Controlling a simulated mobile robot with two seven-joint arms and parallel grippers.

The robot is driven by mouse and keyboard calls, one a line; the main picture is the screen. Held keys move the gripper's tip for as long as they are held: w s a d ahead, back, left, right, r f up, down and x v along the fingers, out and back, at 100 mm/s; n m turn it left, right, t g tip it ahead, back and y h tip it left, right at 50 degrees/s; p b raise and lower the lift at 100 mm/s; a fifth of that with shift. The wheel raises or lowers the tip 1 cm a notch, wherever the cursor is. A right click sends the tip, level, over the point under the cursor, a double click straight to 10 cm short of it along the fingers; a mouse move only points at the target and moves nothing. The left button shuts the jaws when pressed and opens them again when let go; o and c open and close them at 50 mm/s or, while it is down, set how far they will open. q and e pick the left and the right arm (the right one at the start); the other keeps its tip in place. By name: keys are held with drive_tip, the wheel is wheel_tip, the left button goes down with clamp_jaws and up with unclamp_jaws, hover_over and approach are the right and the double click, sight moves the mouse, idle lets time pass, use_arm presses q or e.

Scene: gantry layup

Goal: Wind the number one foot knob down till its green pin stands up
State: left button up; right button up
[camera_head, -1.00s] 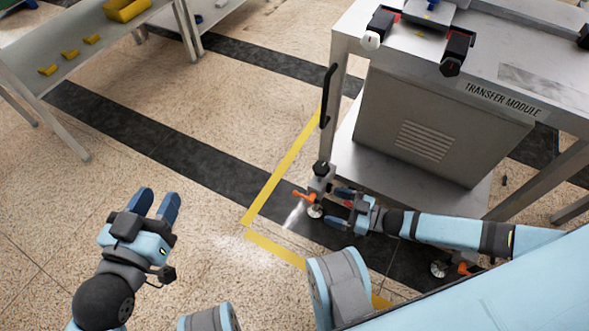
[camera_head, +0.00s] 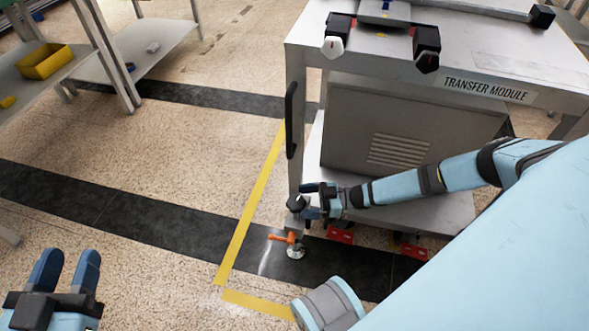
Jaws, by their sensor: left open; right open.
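A black foot knob (camera_head: 296,203) sits on the near-left corner leg of the transfer module (camera_head: 420,125). Below it are an orange lever (camera_head: 280,238) and a round foot pad (camera_head: 295,252) on the floor. No number is readable on the knob, and I see no green pin. My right gripper (camera_head: 308,200) is open at the knob's right side, its dark blue fingertips level with it. I cannot tell whether they touch it. My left gripper (camera_head: 66,262) is open and empty over the floor at lower left, far from the knob.
A black handle (camera_head: 291,120) stands upright on the module's left leg, above the knob. Red pieces (camera_head: 340,236) show under the module's lower shelf. A table with a yellow bin (camera_head: 44,61) is at upper left. The floor between is clear.

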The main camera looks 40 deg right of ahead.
sight(295, 202)
use_arm(q)
drive_tip(key=shift+w+a+r+m+b, duration=0.15)
drive_tip(key=shift+w+m+b, duration=0.1)
drive_tip(key=shift+m+b, duration=0.15)
use_arm(e)
drive_tip(key=shift+x, duration=1.9)
drive_tip(key=c, duration=0.9)
drive_tip(key=shift+c, duration=0.2)
use_arm(q)
drive_tip(key=shift+r, duration=0.15)
